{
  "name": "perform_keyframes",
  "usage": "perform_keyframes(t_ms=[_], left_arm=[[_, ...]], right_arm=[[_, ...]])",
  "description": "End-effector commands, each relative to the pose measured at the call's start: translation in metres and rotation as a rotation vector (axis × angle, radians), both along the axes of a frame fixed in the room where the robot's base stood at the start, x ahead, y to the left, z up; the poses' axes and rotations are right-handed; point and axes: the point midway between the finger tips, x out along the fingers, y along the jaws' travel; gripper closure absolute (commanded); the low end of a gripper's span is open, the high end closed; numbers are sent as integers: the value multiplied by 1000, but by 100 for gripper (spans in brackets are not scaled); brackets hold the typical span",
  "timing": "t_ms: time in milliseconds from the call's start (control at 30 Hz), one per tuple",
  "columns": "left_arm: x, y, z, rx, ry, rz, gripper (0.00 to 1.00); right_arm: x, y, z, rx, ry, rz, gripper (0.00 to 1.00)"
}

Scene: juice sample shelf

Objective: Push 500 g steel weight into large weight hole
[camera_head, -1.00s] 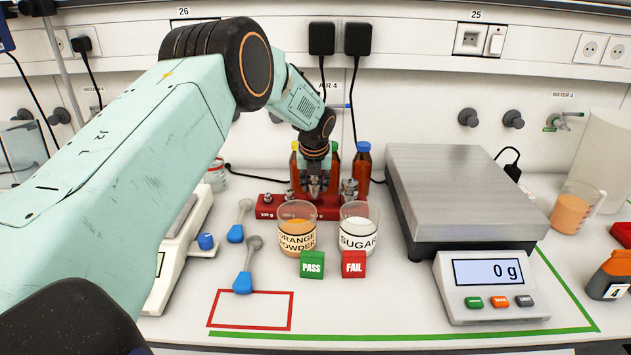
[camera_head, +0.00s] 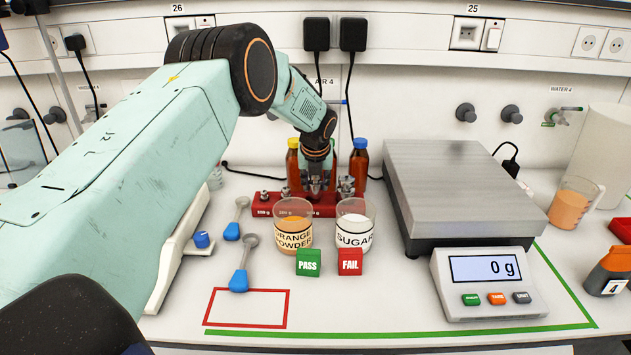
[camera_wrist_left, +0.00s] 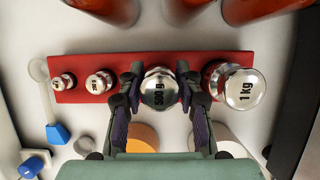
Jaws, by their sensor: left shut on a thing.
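The 500 g steel weight (camera_wrist_left: 159,88) shows in the left wrist view, upright over the red weight block, between the two fingers of my left gripper (camera_wrist_left: 159,92). The gripper is shut on it. In the head view my left gripper (camera_head: 316,185) points down at the red weight block (camera_head: 268,211), behind the two beakers. I cannot tell how deep the weight sits in its hole, since the fingers and the weight cover it. The red block also shows in the left wrist view (camera_wrist_left: 75,66). My right gripper is not in view.
A 1 kg weight (camera_wrist_left: 238,87) stands close right of my gripper, with smaller weights (camera_wrist_left: 98,82) to the left. The orange powder beaker (camera_head: 293,228) and sugar beaker (camera_head: 354,228) stand in front. Bottles (camera_head: 360,163) stand behind. A scale (camera_head: 462,185) reading 0 g is on the right.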

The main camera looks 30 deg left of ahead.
Motion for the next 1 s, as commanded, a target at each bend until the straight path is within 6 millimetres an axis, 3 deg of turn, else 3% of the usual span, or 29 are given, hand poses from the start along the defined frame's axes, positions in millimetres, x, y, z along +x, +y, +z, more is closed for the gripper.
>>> perform_keyframes(t_ms=[1000], left_arm=[[1, 0, -14, 0, -3, 1, 100]], right_arm=[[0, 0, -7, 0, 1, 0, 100]])
